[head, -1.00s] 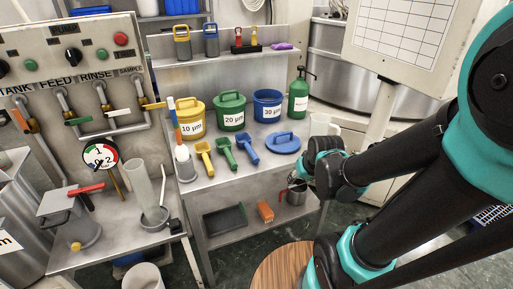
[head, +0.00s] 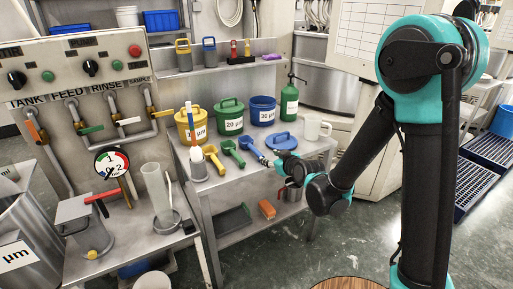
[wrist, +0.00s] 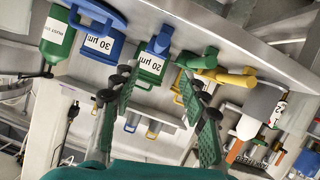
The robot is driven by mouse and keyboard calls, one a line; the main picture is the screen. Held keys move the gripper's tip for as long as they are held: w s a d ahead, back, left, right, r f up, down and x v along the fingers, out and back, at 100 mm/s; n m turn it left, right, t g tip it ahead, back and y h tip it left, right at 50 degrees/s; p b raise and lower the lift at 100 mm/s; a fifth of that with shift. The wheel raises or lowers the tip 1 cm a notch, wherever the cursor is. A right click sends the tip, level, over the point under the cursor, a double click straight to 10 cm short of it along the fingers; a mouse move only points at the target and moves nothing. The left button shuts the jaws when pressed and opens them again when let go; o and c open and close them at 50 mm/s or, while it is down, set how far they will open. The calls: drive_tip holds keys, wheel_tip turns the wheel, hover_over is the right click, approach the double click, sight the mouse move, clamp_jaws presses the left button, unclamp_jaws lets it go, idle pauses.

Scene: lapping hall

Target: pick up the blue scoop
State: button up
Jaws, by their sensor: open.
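The blue scoop (head: 254,150) lies on the tabletop, right of the green scoop (head: 233,151) and in front of the buckets. In the wrist view the blue scoop (wrist: 161,39) shows beyond the fingertips, near the table edge. My gripper (head: 277,164) is by the near end of the scoop, at the table's front edge. In the wrist view my gripper (wrist: 162,84) is open, its two green-padded fingers wide apart with nothing held between them. I cannot tell exactly how far the fingertips are from the scoop.
The yellow scoop (head: 209,159) lies further left. Yellow, green (head: 229,118) and blue (head: 262,110) buckets stand behind. A metal jug (head: 291,190) sits on the lower shelf.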

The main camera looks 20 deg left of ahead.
sight(257, 151)
drive_tip(key=x, duration=1.6)
drive_tip(key=shift+w+a, duration=0.15)
drive_tip(key=shift+a, duration=0.05)
clamp_jaws()
